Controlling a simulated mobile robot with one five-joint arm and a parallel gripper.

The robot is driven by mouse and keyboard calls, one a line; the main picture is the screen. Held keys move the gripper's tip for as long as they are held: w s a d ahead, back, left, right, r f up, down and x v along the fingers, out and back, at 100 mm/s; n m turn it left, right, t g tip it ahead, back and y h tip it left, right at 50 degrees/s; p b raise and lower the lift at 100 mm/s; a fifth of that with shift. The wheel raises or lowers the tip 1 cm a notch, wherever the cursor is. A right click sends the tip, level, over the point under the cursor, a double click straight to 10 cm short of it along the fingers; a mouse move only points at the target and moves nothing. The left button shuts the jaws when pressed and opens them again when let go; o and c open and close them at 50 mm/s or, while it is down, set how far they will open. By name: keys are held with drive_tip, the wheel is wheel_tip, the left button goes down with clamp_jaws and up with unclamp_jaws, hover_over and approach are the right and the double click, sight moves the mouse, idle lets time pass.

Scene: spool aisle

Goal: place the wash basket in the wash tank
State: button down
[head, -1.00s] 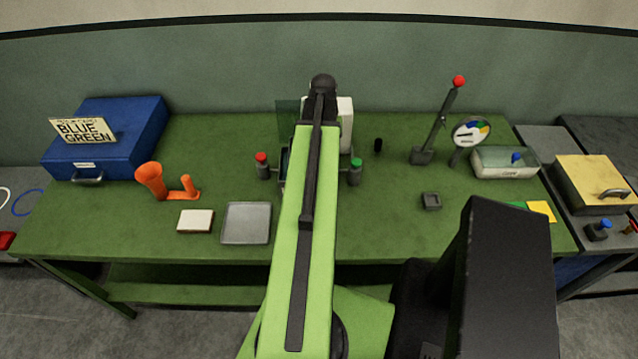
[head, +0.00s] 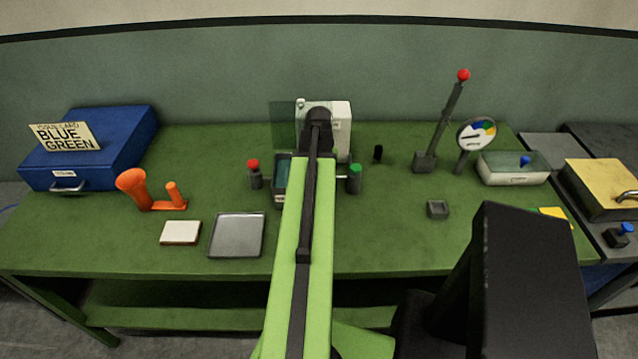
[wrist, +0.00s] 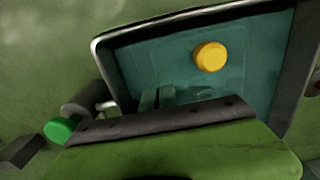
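A teal-lined rectangular tank (head: 283,178), apparently the wash tank, stands mid-bench between a red-capped post (head: 255,174) and a green-capped post (head: 354,178). My arm covers much of it. In the wrist view the tank's opening (wrist: 265,45) is seen from above, with a round yellow disc (wrist: 210,56) over or in it. I cannot make out a wash basket for certain. My gripper (head: 318,122) is at the arm's far end, by the tank and in front of a white box. Its fingers are not clear in either view, so I cannot tell whether it holds anything.
A white box (head: 340,122) stands behind the tank. To the left are a blue case (head: 115,140), an orange holder (head: 140,190), a white pad (head: 180,232) and a grey tray (head: 237,235). To the right are a red-tipped lever (head: 445,120), a dial (head: 476,134) and a clear-lidded box (head: 512,170).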

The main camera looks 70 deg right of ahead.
drive_tip(key=shift+f, duration=0.25)
drive_tip(key=c, duration=1.7)
unclamp_jaws()
drive_tip(key=shift+r, duration=0.1)
drive_tip(key=shift+r, duration=0.1)
wheel_tip(320, 180, up, 12)
drive_tip(key=p, duration=1.2)
drive_tip(key=shift+r, duration=0.1)
